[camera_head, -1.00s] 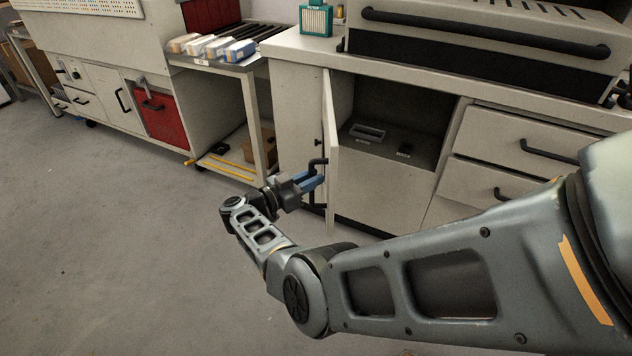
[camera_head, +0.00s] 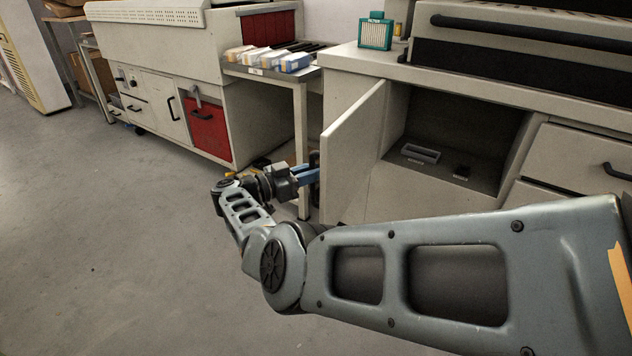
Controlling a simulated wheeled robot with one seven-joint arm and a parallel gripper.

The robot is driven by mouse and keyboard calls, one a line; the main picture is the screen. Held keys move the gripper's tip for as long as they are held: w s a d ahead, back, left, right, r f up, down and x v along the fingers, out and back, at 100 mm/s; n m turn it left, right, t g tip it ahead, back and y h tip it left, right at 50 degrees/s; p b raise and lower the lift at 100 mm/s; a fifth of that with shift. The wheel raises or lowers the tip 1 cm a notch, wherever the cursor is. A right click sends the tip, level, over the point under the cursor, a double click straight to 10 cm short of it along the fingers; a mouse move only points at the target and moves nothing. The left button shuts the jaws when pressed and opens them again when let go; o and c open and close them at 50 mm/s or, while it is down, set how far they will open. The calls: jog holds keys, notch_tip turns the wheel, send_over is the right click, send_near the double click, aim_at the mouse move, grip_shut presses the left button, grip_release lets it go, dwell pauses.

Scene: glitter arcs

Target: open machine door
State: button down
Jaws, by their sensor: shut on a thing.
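The machine door (camera_head: 352,150) is a pale panel that stands swung out from the cabinet, with its inner face towards me. The opening (camera_head: 455,130) beside it shows a dark interior. My gripper (camera_head: 308,175), with blue fingers, is shut on the black door handle (camera_head: 315,168) at the door's outer edge. The handle is partly hidden behind the fingers and the door edge.
A drawer (camera_head: 575,165) is at the right. A side table (camera_head: 270,73) with boxes stands behind the gripper. Grey floor (camera_head: 100,240) at the left is clear.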

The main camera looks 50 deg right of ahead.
jog(key=shift+d, duration=0.45)
jog(key=c, duration=1.2)
grip_release()
jog(key=shift+o, duration=0.2)
jog(key=b+v, duration=0.2)
jog(key=v, duration=0.5)
jog(key=shift+a, duration=0.35)
jog(key=shift+w, duration=0.1)
